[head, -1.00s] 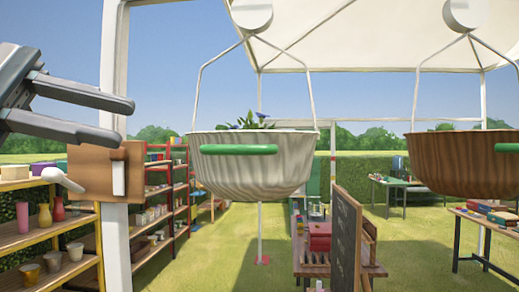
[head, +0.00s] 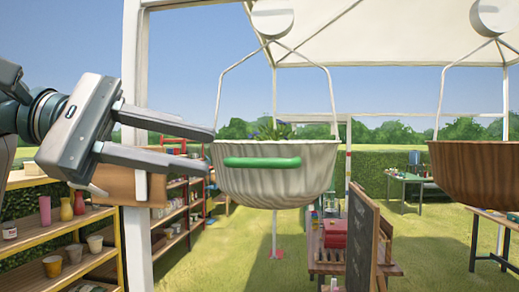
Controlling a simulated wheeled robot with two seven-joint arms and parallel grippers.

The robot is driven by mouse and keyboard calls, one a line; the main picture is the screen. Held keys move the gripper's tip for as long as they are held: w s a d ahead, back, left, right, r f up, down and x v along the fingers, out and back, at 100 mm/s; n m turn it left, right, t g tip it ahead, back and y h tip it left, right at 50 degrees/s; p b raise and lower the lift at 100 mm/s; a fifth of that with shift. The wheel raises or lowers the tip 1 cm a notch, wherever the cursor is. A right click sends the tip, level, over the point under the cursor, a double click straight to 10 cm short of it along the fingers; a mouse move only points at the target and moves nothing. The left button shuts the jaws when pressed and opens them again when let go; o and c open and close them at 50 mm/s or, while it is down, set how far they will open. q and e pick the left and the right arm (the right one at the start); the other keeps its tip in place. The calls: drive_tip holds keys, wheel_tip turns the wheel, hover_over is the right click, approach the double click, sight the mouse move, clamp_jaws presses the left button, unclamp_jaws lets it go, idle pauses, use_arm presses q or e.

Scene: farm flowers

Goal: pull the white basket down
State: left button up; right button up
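The white basket (head: 275,187) hangs in the middle of the head view from a white wire hanger, with plants inside. A green handle (head: 262,162) runs across its front. My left gripper (head: 211,150) comes in from the left, open, its two fingers pointing right toward the basket. The fingertips are at the basket's left edge in the picture, left of the green handle, with nothing between them. I cannot tell whether they touch the basket. My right gripper is not in view.
A brown basket (head: 480,170) hangs at the right. Shelves with pots (head: 60,232) stand at the left by a white post (head: 134,100). A chalkboard (head: 361,240) and a table with a red box (head: 334,233) stand below and behind the white basket. Open grass lies between them.

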sight(250, 159)
use_arm(q)
drive_tip(key=p+x, duration=0.3)
drive_tip(key=x, duration=0.5)
drive_tip(key=shift+d+r, duration=0.15)
drive_tip(key=shift+d, duration=0.05)
drive_tip(key=shift+w+d+f+p, duration=0.15)
drive_tip(key=shift+d+f+p, duration=0.15)
drive_tip(key=shift+d, duration=0.3)
clamp_jaws()
